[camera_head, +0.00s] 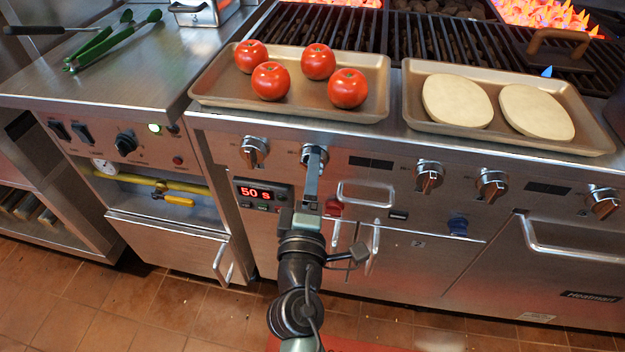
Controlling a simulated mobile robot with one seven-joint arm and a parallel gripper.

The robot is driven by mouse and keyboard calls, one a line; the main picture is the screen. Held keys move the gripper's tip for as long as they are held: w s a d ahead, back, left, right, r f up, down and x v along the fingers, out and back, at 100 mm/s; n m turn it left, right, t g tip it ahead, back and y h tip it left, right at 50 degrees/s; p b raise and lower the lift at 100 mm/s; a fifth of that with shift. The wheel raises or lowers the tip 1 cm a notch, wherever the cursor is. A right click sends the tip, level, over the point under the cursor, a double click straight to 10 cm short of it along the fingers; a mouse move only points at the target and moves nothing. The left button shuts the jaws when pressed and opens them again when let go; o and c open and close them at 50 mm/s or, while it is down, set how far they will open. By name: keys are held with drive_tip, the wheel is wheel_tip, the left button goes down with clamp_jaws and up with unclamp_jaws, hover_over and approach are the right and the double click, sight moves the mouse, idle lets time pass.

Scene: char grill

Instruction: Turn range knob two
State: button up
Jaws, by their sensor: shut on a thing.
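The range's front panel holds a row of silver knobs. The second knob from the left (315,153) is range knob two, and most of it is hidden behind my gripper. My gripper (312,168) reaches up from below, its fingers at this knob and shut on it. The knob's exact angle cannot be seen. The first knob (254,151) is just to the left and shows a copper-coloured grip. To the right are the third knob (430,176), the fourth knob (492,185) and another knob (603,203) near the right edge.
A tray (215,98) with several tomatoes and a tray (555,145) with two flat dough rounds sit above the panel. Below are a red timer display (257,193), a red knob (334,206) and metal handles (367,193). Flames burn under the grill grates (440,38) behind.

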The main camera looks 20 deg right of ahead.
drive_tip(key=shift+m+b, duration=0.3)
drive_tip(key=shift+m, duration=0.2)
drive_tip(key=o, duration=1.4)
drive_tip(key=shift+c, duration=0.2)
drive_tip(key=b+v, duration=0.2)
drive_tip(key=v, duration=1.1)
